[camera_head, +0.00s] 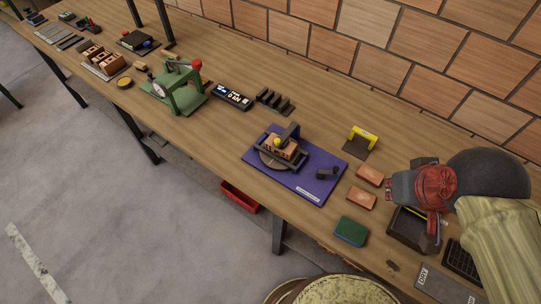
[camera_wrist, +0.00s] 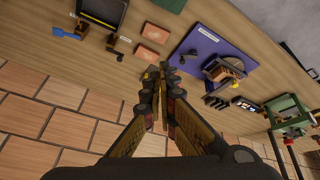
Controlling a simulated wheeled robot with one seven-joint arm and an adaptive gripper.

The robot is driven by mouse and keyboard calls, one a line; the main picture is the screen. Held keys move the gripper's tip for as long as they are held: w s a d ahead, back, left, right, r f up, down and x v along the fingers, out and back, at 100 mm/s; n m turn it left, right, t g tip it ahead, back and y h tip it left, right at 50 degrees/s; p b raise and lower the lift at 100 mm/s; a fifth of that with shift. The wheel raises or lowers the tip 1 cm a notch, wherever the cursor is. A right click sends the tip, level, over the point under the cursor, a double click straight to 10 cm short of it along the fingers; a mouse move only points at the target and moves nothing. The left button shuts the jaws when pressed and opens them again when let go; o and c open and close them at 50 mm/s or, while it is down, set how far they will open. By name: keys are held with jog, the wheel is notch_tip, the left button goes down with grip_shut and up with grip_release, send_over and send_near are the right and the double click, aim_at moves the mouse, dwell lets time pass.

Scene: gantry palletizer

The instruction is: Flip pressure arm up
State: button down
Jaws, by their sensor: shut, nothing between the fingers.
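A purple board (camera_head: 310,190) lies on the bench and carries a round turntable with a brown brick-like block (camera_head: 286,150). A dark arm (camera_head: 291,132) stands over the block, with a yellow knob (camera_head: 277,142) near it; how far the arm is tilted is hard to tell. The board also shows in the wrist view (camera_wrist: 198,45), with the block fixture (camera_wrist: 227,70) at its right. My gripper (camera_wrist: 166,70) is shut and empty, above the bench and apart from the board. In the head view it is at the right, its fingertips unclear.
A yellow-handled tool (camera_head: 364,133) stands behind the board. Two orange bricks (camera_head: 370,175) (camera_head: 361,198), a green sponge (camera_head: 350,231) and a dark bin (camera_head: 408,232) lie to its right. A green press (camera_head: 180,92) and a display (camera_head: 232,96) stand left. A brick wall closes the back.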

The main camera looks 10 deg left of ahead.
jog(key=w+a+f+n+h+b, duration=0.35)
jog(key=w+a+f+n, duration=0.85)
jog(key=n, duration=0.4)
jog(key=a+f+n+t, duration=0.1)
jog(key=a+f+n, duration=0.2)
jog(key=a, duration=0.4)
jog(key=a+f+n+t+b, duration=0.1)
jog(key=a+f+n+t, duration=0.1)
jog(key=a+n, duration=0.4)
jog(key=a+f+n+t+b, duration=0.1)
jog(key=a+f+n, duration=0.3)
jog(key=a, duration=0.5)
jog(key=shift+w+f+n+t, duration=0.15)
jog(key=shift+w+n+t, duration=0.15)
jog(key=shift+w+n, duration=0.15)
jog(key=shift+d, duration=0.1)
jog(key=b+x, duration=0.3)
jog(key=x, duration=0.7)
